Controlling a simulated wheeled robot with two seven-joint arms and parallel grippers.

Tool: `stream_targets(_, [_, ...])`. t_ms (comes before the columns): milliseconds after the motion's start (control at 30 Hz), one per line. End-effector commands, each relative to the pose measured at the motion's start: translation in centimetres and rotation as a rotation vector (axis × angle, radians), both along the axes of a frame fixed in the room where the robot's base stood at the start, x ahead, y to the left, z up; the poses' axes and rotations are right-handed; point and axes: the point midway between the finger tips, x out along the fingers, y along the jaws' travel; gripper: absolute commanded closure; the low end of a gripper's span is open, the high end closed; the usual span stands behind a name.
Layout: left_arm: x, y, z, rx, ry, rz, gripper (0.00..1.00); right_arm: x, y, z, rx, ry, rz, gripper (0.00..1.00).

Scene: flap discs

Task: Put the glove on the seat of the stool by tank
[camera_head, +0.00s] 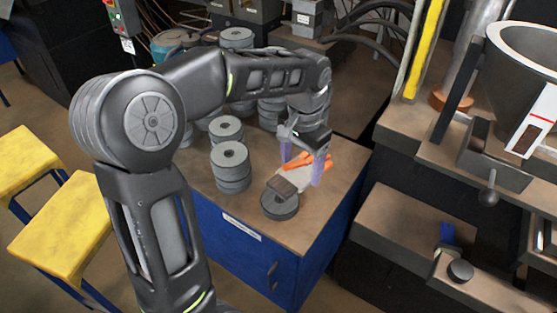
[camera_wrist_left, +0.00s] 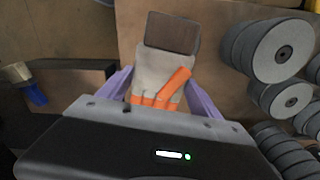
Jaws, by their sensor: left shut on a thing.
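The glove (camera_head: 290,181) is pale grey with orange fingers and a dark brown cuff. My left gripper (camera_head: 302,166) is shut on it at the finger end, above the wooden top of a blue cabinet. In the left wrist view, the glove (camera_wrist_left: 161,68) lies between the purple fingers, its cuff pointing away from the gripper. The cuff overlaps a single flap disc (camera_head: 281,208) in the head view; I cannot tell if they touch. Two yellow-seated stools (camera_head: 62,240) (camera_head: 24,152) stand at the left. I cannot tell which thing is the tank. My right gripper is out of view.
Stacks of grey flap discs (camera_head: 231,166) crowd the cabinet top (camera_head: 318,226) left of and behind the glove. A large grey vessel (camera_head: 526,62) on a machine stands at the right. Floor shows between the stools and the cabinet, partly behind my left arm.

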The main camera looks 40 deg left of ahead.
Motion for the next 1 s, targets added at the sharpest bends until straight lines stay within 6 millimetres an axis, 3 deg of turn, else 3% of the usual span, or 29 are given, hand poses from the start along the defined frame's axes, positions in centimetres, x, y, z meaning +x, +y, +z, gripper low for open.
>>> stream_targets(200, [5.0, -6.5, -4.9, 0.0, 0.005, 0.107, 0.66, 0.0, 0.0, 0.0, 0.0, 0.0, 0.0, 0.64])
stream_targets(333, [6.2, -8.7, -6.5, -0.001, 0.002, 0.151, 0.66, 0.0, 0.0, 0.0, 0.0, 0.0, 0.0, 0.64])
stream_targets(733, [6.5, -9.1, -6.7, -0.002, -0.001, 0.164, 0.66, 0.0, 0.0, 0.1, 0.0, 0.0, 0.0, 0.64])
stream_targets(1000, [6.5, -9.1, -4.3, -0.001, 0.0, 0.164, 0.66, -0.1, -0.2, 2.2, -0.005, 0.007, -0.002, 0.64])
